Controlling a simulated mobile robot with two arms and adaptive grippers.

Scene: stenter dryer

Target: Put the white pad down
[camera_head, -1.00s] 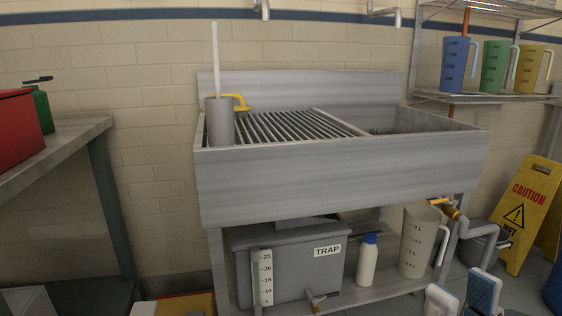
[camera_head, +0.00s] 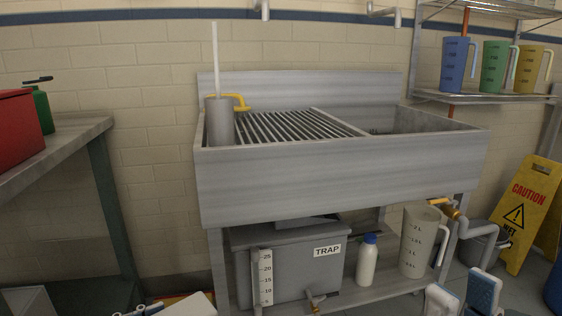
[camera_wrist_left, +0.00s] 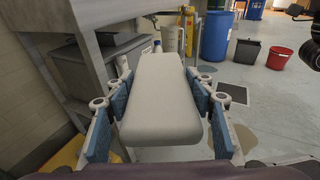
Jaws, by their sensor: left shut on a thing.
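The white pad (camera_wrist_left: 160,103) is a thick rounded block. In the left wrist view it lies between the blue-faced fingers of my left gripper (camera_wrist_left: 162,98), which is shut on it. In the head view, part of the pad (camera_head: 193,304) shows at the bottom edge, low and left of the sink's front legs, with dark bits of the left gripper beside it. Most of that gripper is cut off there. My right gripper (camera_head: 464,291) shows at the bottom right, its two fingers apart with nothing seen between them.
A steel sink (camera_head: 340,185) with a grate stands ahead. Its lower shelf holds a grey trap box (camera_head: 285,262), a white bottle (camera_head: 367,260) and a measuring jug (camera_head: 419,242). A bench (camera_head: 70,145) is at left, a yellow caution sign (camera_head: 532,215) at right. A red bucket (camera_wrist_left: 280,57) stands on open floor.

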